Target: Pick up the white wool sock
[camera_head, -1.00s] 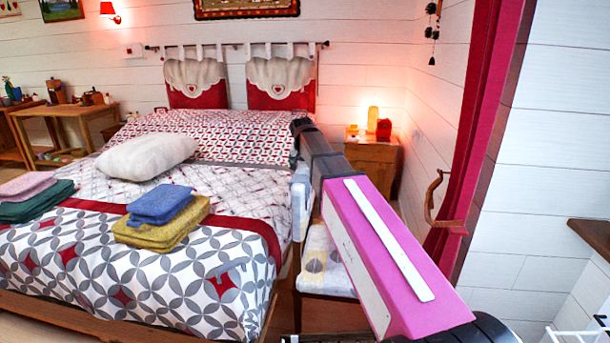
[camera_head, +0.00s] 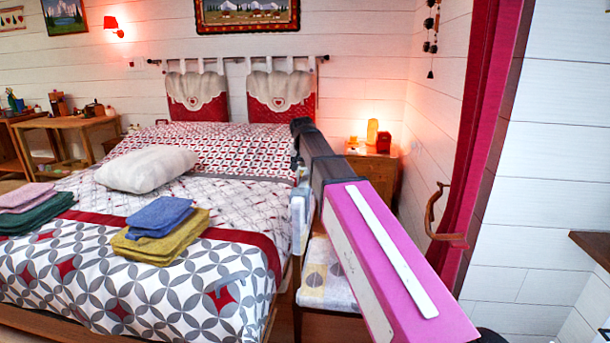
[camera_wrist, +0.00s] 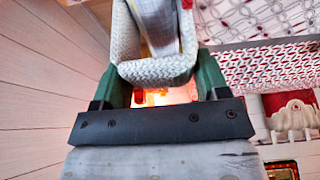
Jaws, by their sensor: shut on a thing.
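The white wool sock (camera_wrist: 158,71) fills the top middle of the wrist view. It has a ribbed, knitted surface, and its upper part runs out of the frame. My gripper (camera_wrist: 157,78) has dark green fingers on either side of the sock and is shut on it. In the head view my arm reaches forward, between the bed and the right wall. My fingers and the sock cannot be made out clearly there.
The bed (camera_head: 130,290) takes up the left, with a white pillow (camera_head: 148,168) and folded towels (camera_head: 160,245). A chair with a patterned seat (camera_head: 325,280) stands under my arm. Behind is a nightstand (camera_head: 378,172) with a lit lamp (camera_head: 372,131). A red curtain (camera_head: 485,120) hangs at right.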

